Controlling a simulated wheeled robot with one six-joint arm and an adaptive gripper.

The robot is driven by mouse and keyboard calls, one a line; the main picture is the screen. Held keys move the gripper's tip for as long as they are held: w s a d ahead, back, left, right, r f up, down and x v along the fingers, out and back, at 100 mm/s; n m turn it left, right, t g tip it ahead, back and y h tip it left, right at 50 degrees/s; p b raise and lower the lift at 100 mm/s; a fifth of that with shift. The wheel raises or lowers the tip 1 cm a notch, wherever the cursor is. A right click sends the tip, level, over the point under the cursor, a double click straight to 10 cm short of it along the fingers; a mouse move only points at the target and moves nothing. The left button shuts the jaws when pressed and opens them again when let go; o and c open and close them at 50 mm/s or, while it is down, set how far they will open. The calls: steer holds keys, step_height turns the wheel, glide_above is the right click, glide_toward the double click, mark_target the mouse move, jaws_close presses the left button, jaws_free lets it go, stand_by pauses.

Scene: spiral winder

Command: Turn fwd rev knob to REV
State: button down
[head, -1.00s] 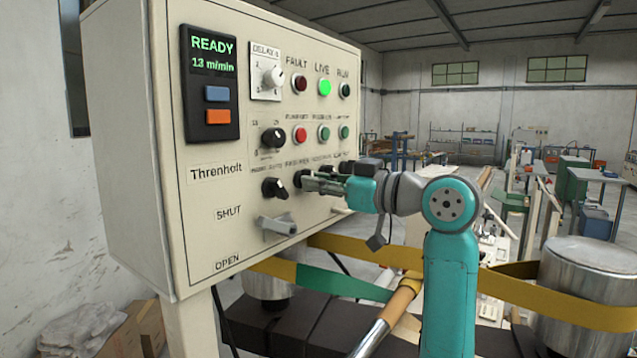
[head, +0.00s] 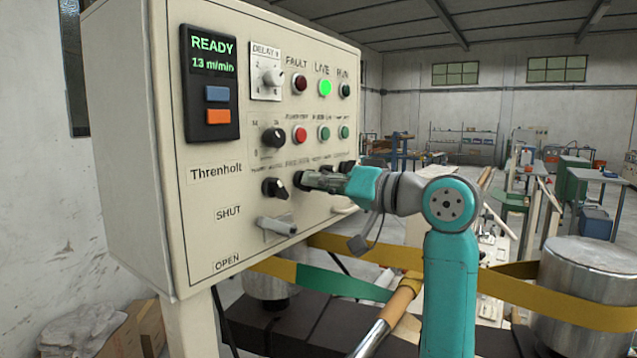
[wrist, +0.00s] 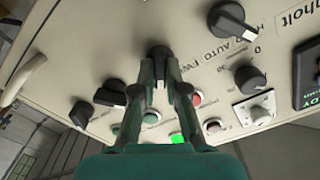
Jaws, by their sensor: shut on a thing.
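The fwd rev knob (wrist: 158,55) is a black rotary knob on the cream control panel (head: 215,160). In the wrist view it sits between the fingertips of my gripper (wrist: 159,76), which is shut on it. Printed letters beside it are partly covered by a finger, and the knob's pointer direction is hard to read. In the head view my gripper (head: 308,181) reaches the panel from the right, and its fingers hide most of the knob.
A black selector knob (head: 275,187) is just left of my gripper, with a grey lever (head: 277,226) below. Push buttons and lamps, including a lit green lamp (head: 324,88), sit above. Another black knob (wrist: 111,93) is close beside the fingers. A yellow belt (head: 575,307) runs below.

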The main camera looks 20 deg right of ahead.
stand_by(0.4)
steer(key=c, duration=1.2)
jaws_free()
steer(key=v, duration=1.2)
